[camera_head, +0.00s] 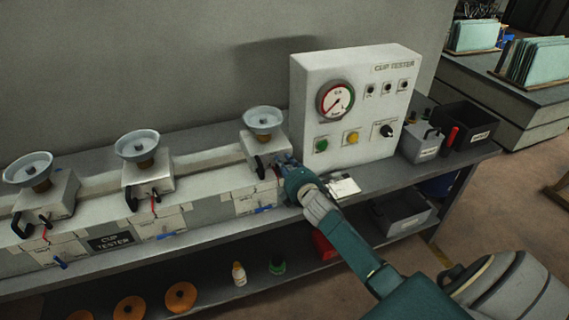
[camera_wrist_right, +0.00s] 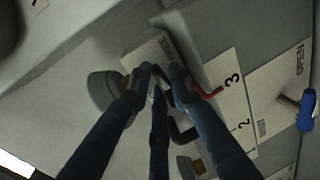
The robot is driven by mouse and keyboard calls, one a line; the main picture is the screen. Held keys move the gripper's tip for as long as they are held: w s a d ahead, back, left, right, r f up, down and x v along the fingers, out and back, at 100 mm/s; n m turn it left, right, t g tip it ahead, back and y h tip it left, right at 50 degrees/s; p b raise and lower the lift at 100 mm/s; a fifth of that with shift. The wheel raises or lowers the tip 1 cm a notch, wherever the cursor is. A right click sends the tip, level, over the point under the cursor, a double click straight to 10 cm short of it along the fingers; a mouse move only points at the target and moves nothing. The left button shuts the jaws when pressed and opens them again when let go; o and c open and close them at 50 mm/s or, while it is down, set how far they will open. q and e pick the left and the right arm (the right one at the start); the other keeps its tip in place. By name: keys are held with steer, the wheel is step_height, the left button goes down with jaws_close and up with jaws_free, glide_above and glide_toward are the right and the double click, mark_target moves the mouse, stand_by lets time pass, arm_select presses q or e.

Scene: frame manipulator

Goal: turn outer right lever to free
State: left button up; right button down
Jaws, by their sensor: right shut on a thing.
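The right-hand cup station is a pale box (camera_head: 257,150) with a grey cup (camera_head: 263,121) on top. A black lever (camera_head: 260,168) shows at its left front. My right gripper (camera_head: 284,163) is at the box's right front corner and covers what is there. In the right wrist view, the gripper (camera_wrist_right: 161,72) is shut on a black lever (camera_wrist_right: 166,87), mostly hidden by the blue fingers. Another black lever (camera_wrist_right: 184,135) and a red lever (camera_wrist_right: 208,93) show beside the fingers. My left gripper is not in view.
The white CUP TESTER panel (camera_head: 345,150) stands just right of the gripper. Two similar stations (camera_head: 147,172) (camera_head: 46,198) stand left on the bench. A blue handle (camera_wrist_right: 307,110) sits near an OPEN label. Bins (camera_head: 464,130) stand at the right end.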

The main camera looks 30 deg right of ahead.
steer(key=c, duration=1.6)
jaws_free()
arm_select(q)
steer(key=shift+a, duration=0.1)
